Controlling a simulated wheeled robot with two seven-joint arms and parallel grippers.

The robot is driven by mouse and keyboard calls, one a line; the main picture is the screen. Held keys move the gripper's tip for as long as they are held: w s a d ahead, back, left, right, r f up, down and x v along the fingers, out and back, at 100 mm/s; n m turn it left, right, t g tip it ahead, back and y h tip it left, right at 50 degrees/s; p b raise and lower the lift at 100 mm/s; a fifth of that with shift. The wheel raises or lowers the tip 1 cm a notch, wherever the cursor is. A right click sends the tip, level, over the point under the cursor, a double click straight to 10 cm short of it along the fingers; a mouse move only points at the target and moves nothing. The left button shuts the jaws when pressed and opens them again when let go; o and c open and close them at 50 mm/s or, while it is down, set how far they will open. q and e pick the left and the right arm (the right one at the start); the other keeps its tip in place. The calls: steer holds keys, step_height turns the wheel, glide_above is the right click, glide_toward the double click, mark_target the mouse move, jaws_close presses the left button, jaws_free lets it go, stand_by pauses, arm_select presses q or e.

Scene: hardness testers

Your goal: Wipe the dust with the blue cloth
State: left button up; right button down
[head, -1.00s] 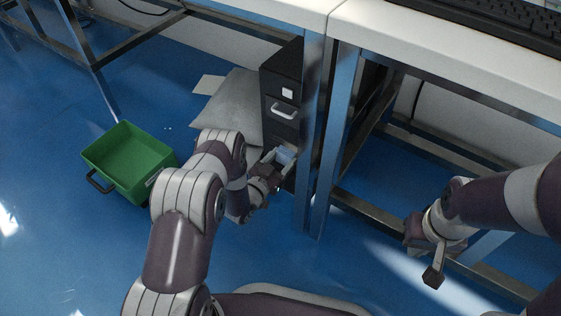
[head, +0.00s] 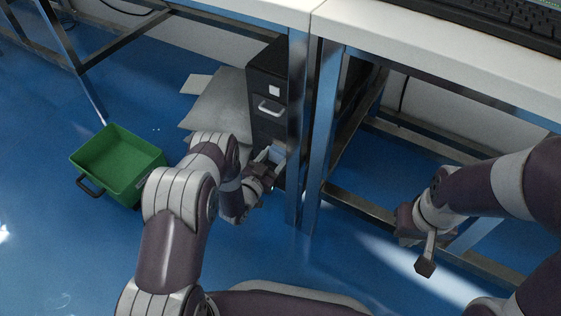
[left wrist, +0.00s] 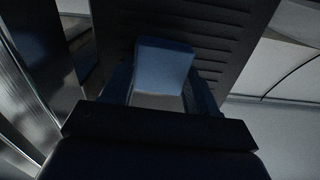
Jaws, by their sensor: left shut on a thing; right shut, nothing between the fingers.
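The blue cloth (head: 278,153) is between the fingers of my left gripper (head: 268,162), at the lower front of the black drawer cabinet (head: 268,88). In the left wrist view, the cloth (left wrist: 163,66) looks like a small pale-blue block between the two fingertips, with the dark cabinet behind it. I cannot tell whether it touches the cabinet. My right gripper (head: 425,265) is shut and empty, low at the right under the desk side. A few tiny white specks (head: 156,129) lie on the blue floor near the green bin; I cannot tell if they are dust.
A green bin (head: 122,165) with a dark handle stands on the floor at left. Flat grey sheets (head: 222,105) lie beside the cabinet. Metal desk legs (head: 300,150) stand just right of my left gripper. The white desktop (head: 400,35) overhangs at right. Open floor lies at left.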

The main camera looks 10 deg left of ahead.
arm_select(q)
steer(key=shift+w+a, duration=0.15)
steer(key=shift+a, duration=0.35)
steer(key=shift+w+d+r+p, duration=0.15)
steer(key=shift+r+p, duration=0.45)
steer(key=shift+r, duration=0.15)
steer(key=d, duration=0.1)
steer(key=s+d, duration=0.1)
steer(key=d, duration=0.1)
steer(key=shift+s+d+f+p, duration=0.1)
steer(key=shift+s+p, duration=0.1)
steer(key=shift+p, duration=0.2)
steer(key=shift+w+a+b, duration=0.15)
steer(key=shift+w+a, duration=0.1)
steer(key=shift+a, duration=0.3)
steer(key=shift+w+a+b, duration=0.15)
steer(key=shift+w+a, duration=0.1)
steer(key=shift+a, duration=0.25)
steer(key=shift+w+a, duration=0.2)
steer(key=shift+a, duration=0.4)
